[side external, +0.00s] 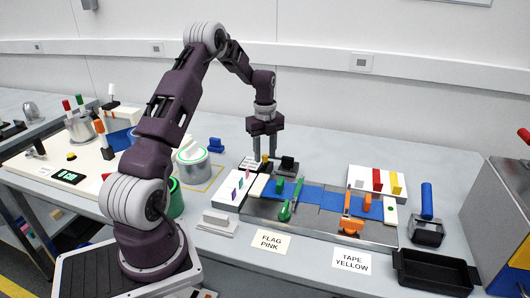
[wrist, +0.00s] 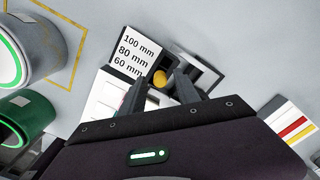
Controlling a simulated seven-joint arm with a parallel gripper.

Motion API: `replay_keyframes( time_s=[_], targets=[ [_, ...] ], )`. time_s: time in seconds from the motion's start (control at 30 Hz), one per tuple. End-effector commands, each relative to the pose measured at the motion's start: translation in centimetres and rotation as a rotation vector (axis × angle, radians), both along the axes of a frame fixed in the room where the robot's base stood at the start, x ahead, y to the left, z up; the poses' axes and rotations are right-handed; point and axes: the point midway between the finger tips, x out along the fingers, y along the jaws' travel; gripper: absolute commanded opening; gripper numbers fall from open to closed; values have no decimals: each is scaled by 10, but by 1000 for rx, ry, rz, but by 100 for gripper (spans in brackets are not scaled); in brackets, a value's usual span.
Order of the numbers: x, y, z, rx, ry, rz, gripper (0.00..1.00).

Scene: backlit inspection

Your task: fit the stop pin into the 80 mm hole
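The stop pin seems to be the piece with the round yellow head (wrist: 160,78); its yellow top also shows in the side view (side external: 264,158). It stands beside a white label strip (wrist: 128,52) reading 100 mm, 80 mm and 60 mm. My gripper (wrist: 160,88) is open above it, pointing down. Its two fingers are apart, one on each side of the yellow head in the wrist view, with gaps visible. In the side view my gripper (side external: 267,157) is over the same spot. The holes, including the 80 mm one, cannot be made out.
A dark block on a grey base (side external: 287,166) is close on the right. A white block with coloured flags (side external: 238,186) stands in front. A grey plate with blue tape (side external: 320,196) holds green and orange clamps. A green-ringed can (side external: 193,167) is to the left.

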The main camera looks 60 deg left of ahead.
Motion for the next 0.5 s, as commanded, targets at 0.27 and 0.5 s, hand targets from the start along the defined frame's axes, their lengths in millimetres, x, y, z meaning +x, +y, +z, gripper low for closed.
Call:
replay_keyframes(
  time_s=[0.27,0.5],
  targets=[
    [0,0,3,1,-1,0,38],
    [1,1,57,4,-5,0,38]
  ],
)
